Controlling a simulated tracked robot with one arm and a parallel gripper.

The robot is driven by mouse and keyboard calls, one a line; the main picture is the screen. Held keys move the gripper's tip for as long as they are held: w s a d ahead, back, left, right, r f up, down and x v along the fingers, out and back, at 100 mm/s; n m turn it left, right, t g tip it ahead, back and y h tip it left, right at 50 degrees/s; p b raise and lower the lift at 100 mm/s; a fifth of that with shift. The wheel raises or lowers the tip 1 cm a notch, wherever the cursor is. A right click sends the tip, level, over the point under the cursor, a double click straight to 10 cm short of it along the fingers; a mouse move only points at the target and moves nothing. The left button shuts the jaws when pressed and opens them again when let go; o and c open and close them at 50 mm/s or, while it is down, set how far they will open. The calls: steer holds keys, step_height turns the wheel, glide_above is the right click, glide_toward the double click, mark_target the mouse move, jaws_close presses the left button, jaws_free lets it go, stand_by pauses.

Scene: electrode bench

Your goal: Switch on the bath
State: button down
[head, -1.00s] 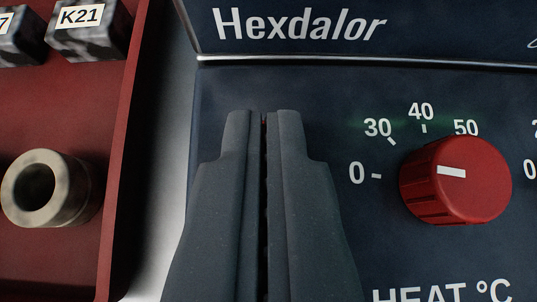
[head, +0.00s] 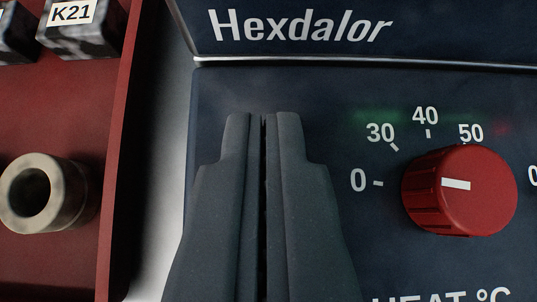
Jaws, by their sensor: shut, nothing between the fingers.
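The bath's dark blue front panel (head: 330,85) carries the name Hexdalor at its top. A red heat knob (head: 460,190) sits on the panel at the right, with a white pointer mark on its left part, pointing left near the 0 mark. The scale around it reads 0, 30, 40 and 50. My gripper (head: 264,116) is shut and empty, in front of the panel to the left of the knob and apart from it. It hides part of the panel behind it. No separate power switch shows in this view.
A red tray (head: 75,120) stands at the left, with a beige metal ring or sleeve (head: 75,190) in it. Dark speckled blocks, one labelled K21 (head: 72,13), sit at its upper part. A pale strip (head: 165,150) separates tray and panel.

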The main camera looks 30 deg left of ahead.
steer(key=shift+w+a+r, duration=0.1)
steer(key=shift+w+a+r+p, duration=0.1)
steer(key=shift+w+a+p, duration=0.3)
steer(key=shift+p, duration=0.45)
steer(key=shift+d, duration=0.15)
steer(key=shift+w+r, duration=0.1)
steer(key=r+p, duration=0.2)
steer(key=p, duration=0.1)
steer(key=r+p, duration=0.2)
steer(key=shift+w+r, duration=0.1)
steer(key=shift+w, duration=0.15)
steer(key=shift+s+r, duration=0.15)
steer(key=shift+s, duration=0.05)
steer(key=w+r+b+v, duration=0.1)
steer(key=v, duration=0.7)
steer(key=shift+s+a+r, duration=0.2)
steer(key=shift+s+r, duration=0.1)
steer(key=shift+r, duration=0.15)
